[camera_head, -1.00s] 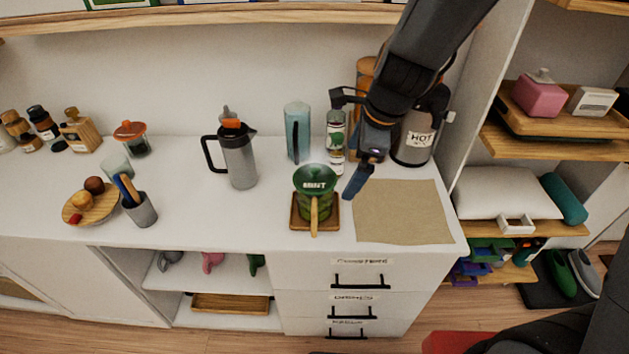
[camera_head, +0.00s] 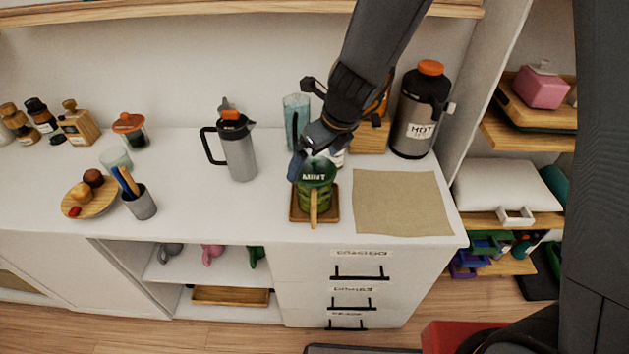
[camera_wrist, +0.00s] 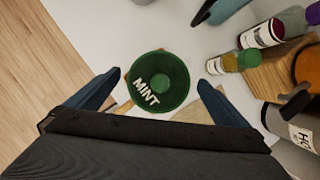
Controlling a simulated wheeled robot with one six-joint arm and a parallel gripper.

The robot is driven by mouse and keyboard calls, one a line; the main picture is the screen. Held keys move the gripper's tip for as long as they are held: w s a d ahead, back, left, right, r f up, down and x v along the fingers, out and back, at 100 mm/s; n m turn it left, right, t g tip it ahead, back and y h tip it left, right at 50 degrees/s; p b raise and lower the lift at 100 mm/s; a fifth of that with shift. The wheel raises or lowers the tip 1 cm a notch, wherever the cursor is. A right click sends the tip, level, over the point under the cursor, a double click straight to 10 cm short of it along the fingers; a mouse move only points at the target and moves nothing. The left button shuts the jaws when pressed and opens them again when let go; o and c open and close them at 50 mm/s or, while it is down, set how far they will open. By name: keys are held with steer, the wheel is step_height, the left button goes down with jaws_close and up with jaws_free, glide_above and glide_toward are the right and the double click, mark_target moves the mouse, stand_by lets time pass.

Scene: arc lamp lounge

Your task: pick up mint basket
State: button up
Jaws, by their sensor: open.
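The mint basket (camera_head: 315,175) is a green, round-rimmed strainer marked MINT with a wooden handle pointing to the front. It stands on a small square wooden tray (camera_head: 300,216) on the white counter. In the wrist view the basket (camera_wrist: 159,82) shows from above, between and just beyond the two blue fingertips. My gripper (camera_head: 312,160) is open above and behind the basket's rim, and it covers part of the rim's back in the head view. In the wrist view my open gripper (camera_wrist: 152,84) has nothing between its fingers that I can see gripped.
A tan mat (camera_head: 402,204) lies right of the tray. A HOT dispenser (camera_head: 418,115) stands behind it. A blue-green pitcher (camera_head: 293,113) and a bottle stand close behind the basket. A steel press (camera_head: 238,150) stands left. Counter between press and tray is clear.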

steer(key=shift+w+a+f, duration=0.15)
steer(key=shift+w+f, duration=0.05)
steer(key=shift+f, duration=0.4)
steer(key=shift+r, duration=0.15)
steer(key=c, duration=1.4)
